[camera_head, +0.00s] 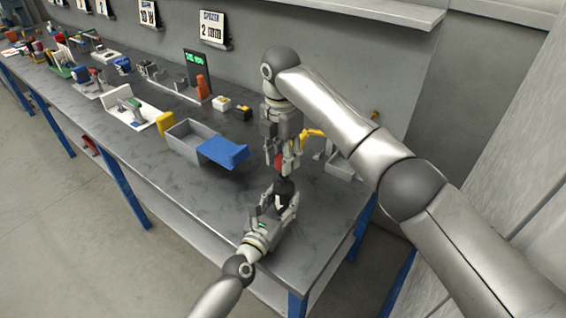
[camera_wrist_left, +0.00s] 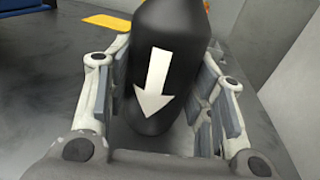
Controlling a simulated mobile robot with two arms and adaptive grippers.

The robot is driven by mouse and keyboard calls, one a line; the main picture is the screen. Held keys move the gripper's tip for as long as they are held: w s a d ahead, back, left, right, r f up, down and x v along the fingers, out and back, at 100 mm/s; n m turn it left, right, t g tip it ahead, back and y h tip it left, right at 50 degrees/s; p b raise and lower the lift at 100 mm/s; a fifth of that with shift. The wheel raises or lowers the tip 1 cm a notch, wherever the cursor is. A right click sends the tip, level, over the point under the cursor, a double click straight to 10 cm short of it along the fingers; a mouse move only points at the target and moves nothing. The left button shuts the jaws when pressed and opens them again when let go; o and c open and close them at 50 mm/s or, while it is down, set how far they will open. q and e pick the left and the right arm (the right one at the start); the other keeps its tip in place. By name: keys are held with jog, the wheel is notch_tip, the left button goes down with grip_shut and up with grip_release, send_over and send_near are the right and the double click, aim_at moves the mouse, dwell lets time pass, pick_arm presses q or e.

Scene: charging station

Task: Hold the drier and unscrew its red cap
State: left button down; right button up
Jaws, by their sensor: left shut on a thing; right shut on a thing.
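The drier is a dark cylinder (camera_head: 284,187) standing near the front right part of the bench. My left gripper (camera_head: 284,200) is shut on its body from the front. In the left wrist view the black drier (camera_wrist_left: 170,60) with a white arrow fills the space between my left fingers (camera_wrist_left: 160,105). The red cap (camera_head: 280,161) sits above the drier, between the fingers of my right gripper (camera_head: 283,160), which points down from above and is shut on it. The cap is partly hidden by the fingers, and I cannot tell whether it touches the drier.
A grey bin (camera_head: 184,142) and a blue block-like part (camera_head: 222,151) are to the left on the bench. A yellow bent part (camera_head: 313,134) and a light grey box (camera_head: 341,167) are to the right. Bare bench lies left of my left gripper.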

pick_arm(q)
jog(key=c, duration=0.6)
grip_release()
jog(key=shift+s, duration=0.1)
